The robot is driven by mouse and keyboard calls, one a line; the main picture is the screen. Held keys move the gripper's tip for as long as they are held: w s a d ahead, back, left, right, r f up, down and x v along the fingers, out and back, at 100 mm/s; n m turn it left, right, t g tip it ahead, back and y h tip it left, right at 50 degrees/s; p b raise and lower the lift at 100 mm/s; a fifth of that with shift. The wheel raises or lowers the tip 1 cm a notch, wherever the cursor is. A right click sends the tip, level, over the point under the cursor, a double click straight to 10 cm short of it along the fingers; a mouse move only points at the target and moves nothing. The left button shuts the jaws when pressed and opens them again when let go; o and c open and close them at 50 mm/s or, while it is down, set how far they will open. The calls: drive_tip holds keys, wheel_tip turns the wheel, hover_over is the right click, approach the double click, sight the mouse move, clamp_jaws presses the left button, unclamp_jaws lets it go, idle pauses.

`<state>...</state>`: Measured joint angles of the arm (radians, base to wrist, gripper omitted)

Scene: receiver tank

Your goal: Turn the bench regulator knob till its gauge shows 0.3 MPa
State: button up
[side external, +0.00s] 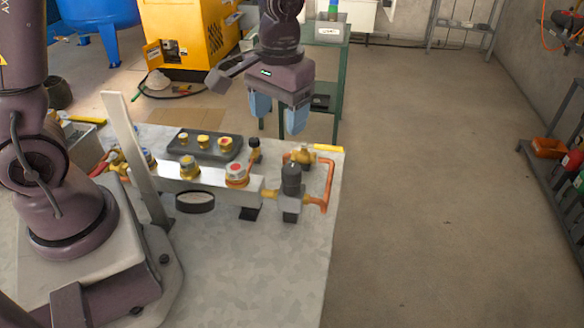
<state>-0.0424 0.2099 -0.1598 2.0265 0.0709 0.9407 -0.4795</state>
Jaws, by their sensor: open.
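A small grey valve body with a dark round cap (291,178) stands upright at the right end of a metal manifold block (225,184) on the bench; it looks like the regulator and its knob. A round black-rimmed disc (195,201) on the block's front looks like a gauge, but I cannot read a needle or figures on it. My gripper (279,117) hangs above and behind the manifold with its two blue fingers pointing down. It is open with nothing between the fingers, and it is apart from the dark cap.
Brass fittings (189,167), one red-topped valve (237,173) and a copper pipe (329,185) crowd the manifold. A dark tray (204,145) with brass parts lies behind it. A grey upright bar (137,158) stands at the left. The bench front (265,270) is clear.

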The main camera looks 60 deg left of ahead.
sight(292, 169)
drive_tip(key=f+n, duration=0.1)
drive_tip(key=f, duration=0.3)
drive_tip(key=w+f+n, duration=0.1)
drive_tip(key=f, duration=0.3)
drive_tip(key=w+f+n, duration=0.1)
drive_tip(key=f, duration=0.4)
drive_tip(key=shift+w+d, duration=0.15)
drive_tip(key=shift+w, duration=0.05)
drive_tip(key=c, duration=0.9)
drive_tip(key=shift+m, duration=0.3)
